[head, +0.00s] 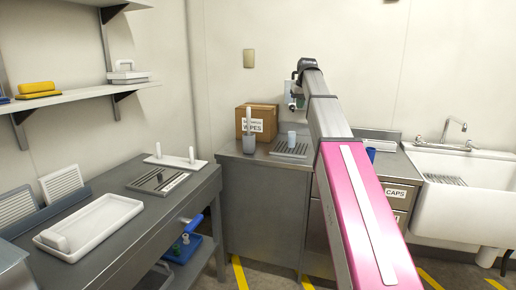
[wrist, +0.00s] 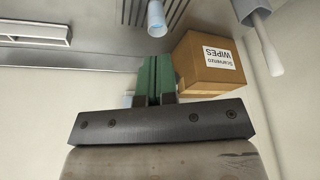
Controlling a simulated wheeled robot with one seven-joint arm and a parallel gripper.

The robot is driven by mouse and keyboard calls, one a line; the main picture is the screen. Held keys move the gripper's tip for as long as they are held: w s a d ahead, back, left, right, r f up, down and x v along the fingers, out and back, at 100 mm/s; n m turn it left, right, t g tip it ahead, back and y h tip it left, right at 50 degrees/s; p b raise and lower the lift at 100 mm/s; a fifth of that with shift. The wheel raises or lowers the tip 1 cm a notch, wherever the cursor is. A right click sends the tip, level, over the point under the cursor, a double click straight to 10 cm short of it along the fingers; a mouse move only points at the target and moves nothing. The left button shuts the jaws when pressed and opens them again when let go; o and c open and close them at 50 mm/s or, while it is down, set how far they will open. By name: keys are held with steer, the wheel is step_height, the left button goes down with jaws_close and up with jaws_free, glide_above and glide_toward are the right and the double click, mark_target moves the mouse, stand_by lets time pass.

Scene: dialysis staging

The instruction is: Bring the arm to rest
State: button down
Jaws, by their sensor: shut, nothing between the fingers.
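My arm stretches forward over the counter in the head view, its pink and grey links crossing the middle right. My gripper (head: 291,103) is at its far end, small and partly hidden by the arm, above the back counter. In the wrist view my gripper's green fingers (wrist: 153,80) are together with nothing between them. A cardboard wipes box (wrist: 208,62) appears beside the fingers there, upside down. The same box (head: 258,120) stands on the counter to the left of the arm in the head view.
A pale blue cup (head: 292,139) stands on a slatted drain tray (head: 289,150) below my gripper. A brush in a grey holder (head: 249,143) stands left of it. A white sink (head: 463,190) is at right. A steel bench (head: 97,252) with trays is at left.

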steer(key=s+f+g, duration=0.1)
steer(key=s+f, duration=0.2)
steer(key=f, duration=0.7)
steer(key=s+f, duration=0.3)
steer(key=f, duration=0.7)
steer(key=s+f+m+g, duration=0.2)
steer(key=s+f+g, duration=0.1)
steer(key=s+f, duration=2.6)
step_height(320, 180, down, 4)
steer(key=shift+s+h, duration=0.35)
steer(key=shift+h, duration=0.05)
